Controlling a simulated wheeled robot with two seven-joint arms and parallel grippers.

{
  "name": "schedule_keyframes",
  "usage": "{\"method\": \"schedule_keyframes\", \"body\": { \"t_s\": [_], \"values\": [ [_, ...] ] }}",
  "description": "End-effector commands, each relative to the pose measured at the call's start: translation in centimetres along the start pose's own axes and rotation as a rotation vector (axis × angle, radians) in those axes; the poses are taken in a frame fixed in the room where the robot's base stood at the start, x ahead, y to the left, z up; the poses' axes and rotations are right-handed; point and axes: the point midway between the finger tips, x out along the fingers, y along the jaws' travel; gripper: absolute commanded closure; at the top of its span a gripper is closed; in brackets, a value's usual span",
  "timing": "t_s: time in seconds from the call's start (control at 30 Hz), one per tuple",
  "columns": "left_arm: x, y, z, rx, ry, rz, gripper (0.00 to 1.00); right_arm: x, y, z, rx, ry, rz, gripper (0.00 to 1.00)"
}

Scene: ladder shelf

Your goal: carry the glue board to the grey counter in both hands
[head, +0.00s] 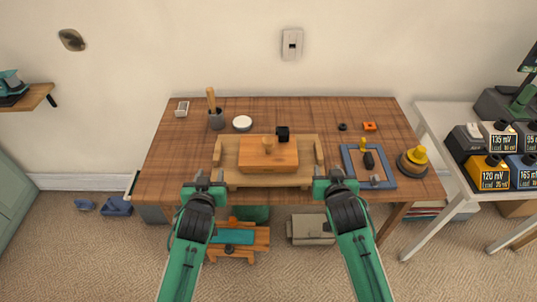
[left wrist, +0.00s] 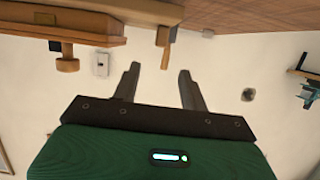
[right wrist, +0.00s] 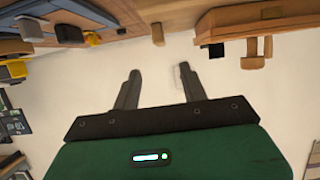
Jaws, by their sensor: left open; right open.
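The glue board appears to be the light wooden board with raised side rails (head: 225,177), lying on the brown table. A reddish-brown wooden block (head: 268,160) with a knob sits on it, a small black cube (head: 283,133) at its back edge. My left gripper (head: 203,178) is open and empty near the board's front left corner; my right gripper (head: 335,180) is open and empty near its front right corner. Neither visibly touches the board. The board also shows at the top of the left wrist view (left wrist: 140,8) and the right wrist view (right wrist: 245,18).
A pale grey-white table (head: 445,135) at right bears several meters (head: 494,175). A small bench (head: 240,245) stands below.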

Motion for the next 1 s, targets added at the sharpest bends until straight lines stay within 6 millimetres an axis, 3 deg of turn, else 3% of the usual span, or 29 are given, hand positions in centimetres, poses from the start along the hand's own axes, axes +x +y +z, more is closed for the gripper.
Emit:
{"method": "schedule_keyframes", "body": {
  "t_s": [0.23,0.37,0.8,1.0],
  "values": [
    [0.4,0.0,0.1,0.001,-0.002,0.000,0.56,0.5,0.0,0.1,-0.001,-0.003,0.000,0.56],
    [1.9,0.0,0.1,0.002,-0.002,0.000,0.56,1.9,0.0,0.1,-0.002,-0.004,0.001,0.56],
    [10.1,0.0,0.1,0.002,-0.003,-0.001,0.56,10.1,0.1,0.1,-0.002,-0.004,0.001,0.56],
    [12.7,0.0,0.2,0.001,-0.004,0.000,0.56,12.7,0.0,0.2,-0.001,-0.003,0.001,0.56]
  ]
}}
